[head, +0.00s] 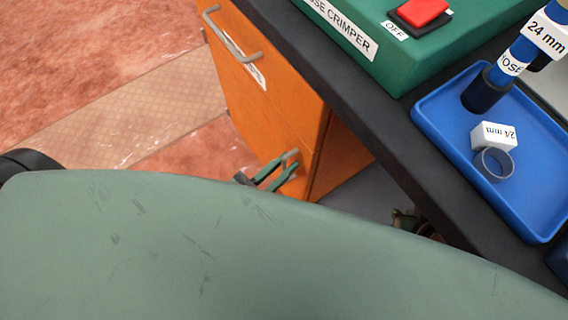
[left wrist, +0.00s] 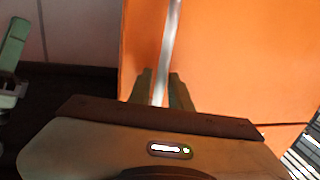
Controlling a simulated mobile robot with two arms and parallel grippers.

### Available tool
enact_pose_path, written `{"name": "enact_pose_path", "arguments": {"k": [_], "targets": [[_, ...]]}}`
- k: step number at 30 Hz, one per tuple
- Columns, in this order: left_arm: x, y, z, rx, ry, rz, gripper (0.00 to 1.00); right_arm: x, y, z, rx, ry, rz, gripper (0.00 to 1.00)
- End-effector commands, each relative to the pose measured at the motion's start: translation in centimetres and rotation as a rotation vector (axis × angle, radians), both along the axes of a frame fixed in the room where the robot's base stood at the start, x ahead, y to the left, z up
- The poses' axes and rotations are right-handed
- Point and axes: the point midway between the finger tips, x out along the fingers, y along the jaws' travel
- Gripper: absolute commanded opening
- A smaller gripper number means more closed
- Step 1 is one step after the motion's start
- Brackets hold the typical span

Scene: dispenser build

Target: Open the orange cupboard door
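The orange cupboard (head: 262,92) stands under the dark worktop, and its orange front also fills much of the left wrist view (left wrist: 235,60). Its lower handle (head: 290,155) is a metal bar that shows between my fingers in the left wrist view (left wrist: 170,40). My left gripper (head: 284,170) is at this handle, its two green fingers apart, one on each side of the bar. I see no clear grip on it. The door looks closed, but my green body hides its lower part. A small dark green part below the worktop may be my right gripper; I cannot be sure.
The worktop (head: 300,45) carries a green crimper box (head: 375,55) and a blue tray (head: 470,165) with small parts. Open floor (head: 110,60) lies left of the cupboard.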

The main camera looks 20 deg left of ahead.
Motion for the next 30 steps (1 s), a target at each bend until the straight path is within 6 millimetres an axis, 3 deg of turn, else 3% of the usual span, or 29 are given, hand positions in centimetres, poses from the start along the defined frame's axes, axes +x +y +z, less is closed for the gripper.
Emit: {"name": "enact_pose_path", "arguments": {"k": [7,9,30], "targets": [[0.08,-0.05,-0.01,0.0,0.001,0.0,0.19,0.14,0.05,0.05,0.001,-0.006,0.0,0.2],[0.07,-0.04,-0.02,0.0,0.001,0.0,0.0,0.13,0.04,0.05,0.001,-0.006,0.0,0.2],[0.03,-0.04,-0.08,0.001,0.002,-0.001,0.0,0.13,0.0,0.06,0.001,-0.005,0.0,0.2]]}}
